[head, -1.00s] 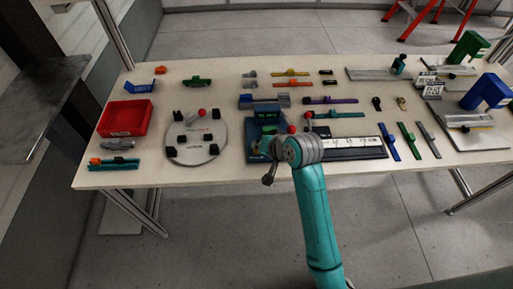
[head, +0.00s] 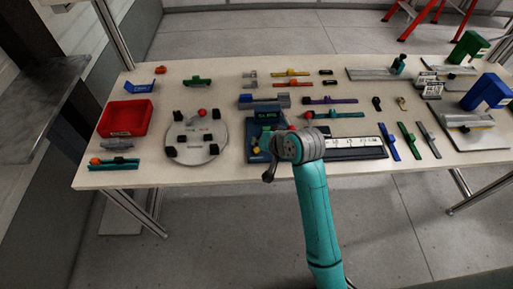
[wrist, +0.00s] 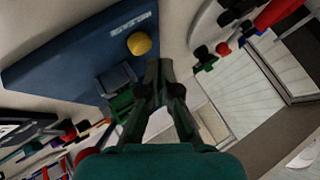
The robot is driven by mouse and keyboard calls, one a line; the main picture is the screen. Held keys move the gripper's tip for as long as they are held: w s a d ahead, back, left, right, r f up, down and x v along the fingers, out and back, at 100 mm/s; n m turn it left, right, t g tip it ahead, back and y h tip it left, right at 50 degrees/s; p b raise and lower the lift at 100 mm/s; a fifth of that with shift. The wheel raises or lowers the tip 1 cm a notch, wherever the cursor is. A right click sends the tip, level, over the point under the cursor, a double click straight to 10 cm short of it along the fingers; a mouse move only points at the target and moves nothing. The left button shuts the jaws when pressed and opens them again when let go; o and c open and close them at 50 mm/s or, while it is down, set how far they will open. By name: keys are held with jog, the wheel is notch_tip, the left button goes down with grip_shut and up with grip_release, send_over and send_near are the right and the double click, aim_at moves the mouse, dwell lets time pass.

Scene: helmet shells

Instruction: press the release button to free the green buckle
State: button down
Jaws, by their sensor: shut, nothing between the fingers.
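A blue fixture plate (wrist: 60,70) fills the upper left of the wrist view, with a round yellow button (wrist: 139,43) and a white label near it. The green buckle (wrist: 120,104) lies beside a dark grey block on the plate, partly behind my gripper. My gripper (wrist: 164,85) is shut and empty, its fingers in front of the plate's edge, apart from the button in the picture. Whether it touches anything cannot be told. In the head view the plate (head: 252,154) and button (head: 256,151) show left of my wrist, which hides the gripper and most of the buckle.
A round grey plate (head: 212,151) with black blocks and a red knob lies to the left, near a red bin (head: 125,118). A ruled strip (head: 353,143) and several coloured bars lie to the right.

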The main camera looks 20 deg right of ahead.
jog(key=shift+r, duration=0.1)
jog(key=shift+r, duration=2.4)
jog(key=shift+s, duration=0.1)
